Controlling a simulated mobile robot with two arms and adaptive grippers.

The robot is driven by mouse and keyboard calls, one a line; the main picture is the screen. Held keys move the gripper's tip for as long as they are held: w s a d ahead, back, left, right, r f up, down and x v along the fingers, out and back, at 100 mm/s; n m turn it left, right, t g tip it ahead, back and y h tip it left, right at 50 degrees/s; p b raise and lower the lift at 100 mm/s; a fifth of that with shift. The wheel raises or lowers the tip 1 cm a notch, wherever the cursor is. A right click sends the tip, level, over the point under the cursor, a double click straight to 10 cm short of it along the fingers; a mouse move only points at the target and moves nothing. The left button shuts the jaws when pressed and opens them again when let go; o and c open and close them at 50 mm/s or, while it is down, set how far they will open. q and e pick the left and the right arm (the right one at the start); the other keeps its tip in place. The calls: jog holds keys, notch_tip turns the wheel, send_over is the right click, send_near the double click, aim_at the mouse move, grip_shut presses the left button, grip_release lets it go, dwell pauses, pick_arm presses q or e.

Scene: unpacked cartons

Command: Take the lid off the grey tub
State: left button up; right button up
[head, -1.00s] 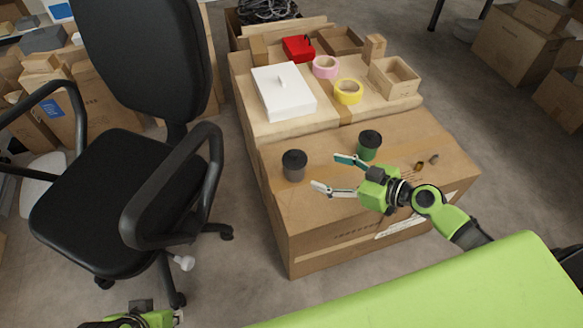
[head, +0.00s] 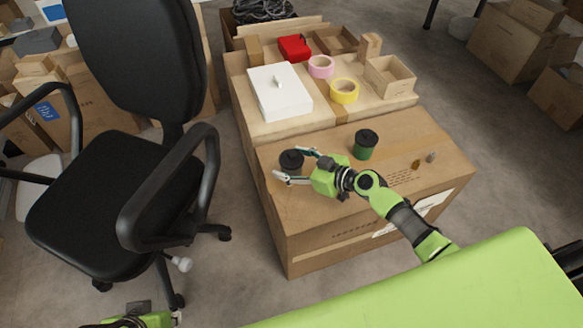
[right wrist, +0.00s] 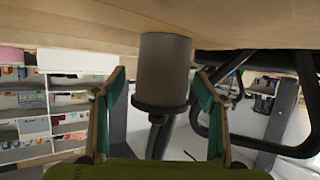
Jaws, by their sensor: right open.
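The grey tub (right wrist: 166,68) stands on the near carton, capped by a dark lid (head: 291,157). In the right wrist view, which is upside down, the lid (right wrist: 160,108) shows between my fingers. My right gripper (head: 290,165) is open, with one finger on either side of the tub near lid height. In the right wrist view gaps show between the fingers and the tub. My left gripper (head: 140,319) is only partly in view at the bottom left edge, and its fingers cannot be made out.
A green tub (head: 365,147) with a black lid stands to the right on the same carton (head: 330,235). Small pebble-like items lie further right. A white box (head: 280,92), tape rolls and an open wooden box (head: 390,78) are behind. An office chair (head: 120,180) stands left.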

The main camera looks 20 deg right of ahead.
aim_at(295, 156)
jog(key=c, duration=1.3)
jog(key=shift+r, duration=0.1)
